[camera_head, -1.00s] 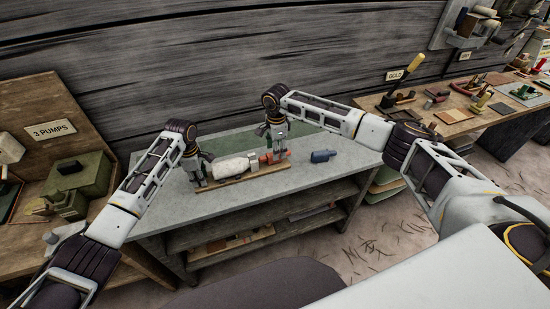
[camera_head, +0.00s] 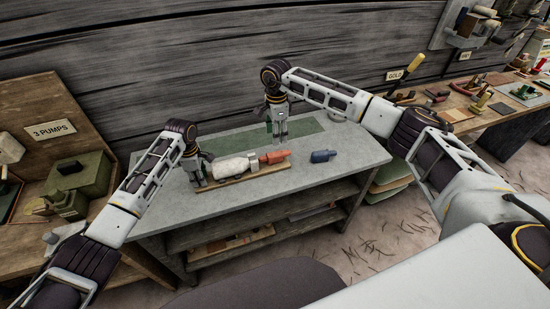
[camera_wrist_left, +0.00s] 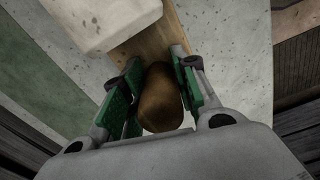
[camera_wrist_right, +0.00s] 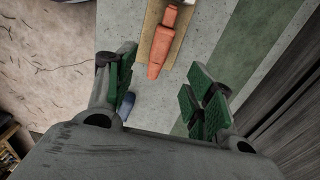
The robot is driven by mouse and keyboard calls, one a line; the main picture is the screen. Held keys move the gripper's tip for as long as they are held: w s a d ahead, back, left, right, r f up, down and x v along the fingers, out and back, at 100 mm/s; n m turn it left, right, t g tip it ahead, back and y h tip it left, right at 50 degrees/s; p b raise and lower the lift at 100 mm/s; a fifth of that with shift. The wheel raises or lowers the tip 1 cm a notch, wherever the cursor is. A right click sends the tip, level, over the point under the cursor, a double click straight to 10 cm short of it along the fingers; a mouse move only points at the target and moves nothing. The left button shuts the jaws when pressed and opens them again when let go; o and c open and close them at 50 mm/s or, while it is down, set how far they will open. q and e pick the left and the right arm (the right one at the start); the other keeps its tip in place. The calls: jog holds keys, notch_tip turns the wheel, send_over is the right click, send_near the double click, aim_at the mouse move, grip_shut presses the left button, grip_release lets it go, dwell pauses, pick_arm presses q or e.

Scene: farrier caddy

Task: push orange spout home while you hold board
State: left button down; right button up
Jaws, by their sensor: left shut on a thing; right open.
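The long wooden board (camera_head: 246,176) lies on the grey bench. On it lies a white bottle (camera_head: 232,166) with the orange spout (camera_head: 274,156) at its right end. Whether the spout is fully seated I cannot tell. My left gripper (camera_head: 200,182) is at the board's left end. In the left wrist view its green pads (camera_wrist_left: 158,98) are shut on a rounded brown knob (camera_wrist_left: 162,102) at the end of the board (camera_wrist_left: 150,46). My right gripper (camera_head: 281,141) is open and empty, behind and apart from the spout, which also shows in the right wrist view (camera_wrist_right: 166,48).
A blue piece (camera_head: 322,156) lies on the bench (camera_head: 320,176) right of the spout. A green strip (camera_head: 245,142) runs along the back of the bench near the plank wall. A side table with a green box (camera_head: 80,178) stands at the left.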

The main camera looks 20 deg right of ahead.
jog(key=shift+s+f, duration=0.15)
jog(key=shift+f, duration=0.15)
jog(key=c, duration=0.6)
jog(key=shift+m+g, duration=0.3)
jog(key=shift+g, duration=0.3)
jog(key=s+d+f, duration=0.1)
jog(key=f, duration=0.1)
jog(key=s+d+f, duration=0.1)
jog(key=f, duration=0.1)
jog(key=s+d+f, duration=0.1)
jog(key=f, duration=0.1)
jog(key=shift+s+f, duration=0.1)
jog(key=shift+s, duration=0.1)
grip_shut()
jog(key=shift+m+g+y, duration=0.3)
jog(key=shift+m, duration=0.2)
jog(key=s+d+f, duration=0.1)
jog(key=d, duration=0.1)
jog(key=s+d+f, duration=0.2)
jog(key=d, duration=0.1)
jog(key=shift+s+d, duration=0.15)
jog(key=shift+d, duration=0.15)
jog(key=w+r+n+t+y, duration=0.1)
jog(key=w+r+t, duration=0.3)
jog(key=w+r, duration=0.2)
jog(key=shift+w+d+r+n+t, duration=0.3)
jog(key=shift+w+d+r+n, duration=0.05)
jog(key=shift+n, duration=0.05)
jog(key=shift+f, duration=0.1)
jog(key=shift+f, duration=4.4)
